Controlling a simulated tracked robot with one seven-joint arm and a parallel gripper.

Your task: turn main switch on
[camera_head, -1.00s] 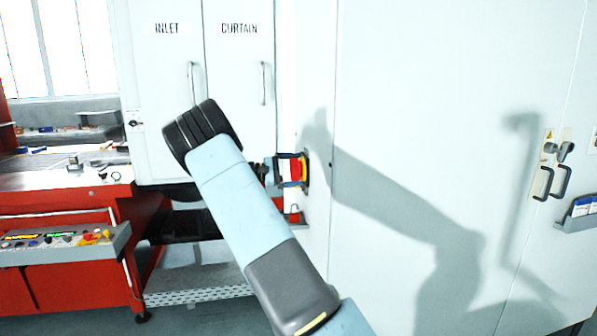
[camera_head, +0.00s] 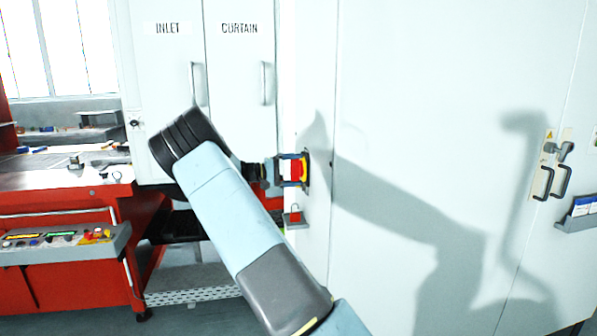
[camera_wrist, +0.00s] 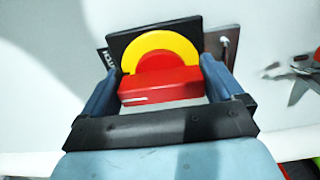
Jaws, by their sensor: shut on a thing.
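The main switch is a red knob (camera_wrist: 160,84) on a yellow disc (camera_wrist: 184,47) with a black plate, fixed to the white cabinet wall. In the head view the red and yellow switch (camera_head: 299,170) shows beyond my arm. My gripper (camera_wrist: 160,88) is at the switch with one finger on each side of the red knob, shut on it. A small white mark shows at the knob's left edge. Lettering on the black plate is mostly hidden.
A padlock-like red item (camera_head: 294,214) sits on a small bracket below the switch. Cabinet doors marked INLET and CURTAIN (camera_head: 239,60) stand to the left, with handles. A red machine with a button panel (camera_head: 60,240) is at far left. Grey-handled tools (camera_wrist: 300,80) show at right in the wrist view.

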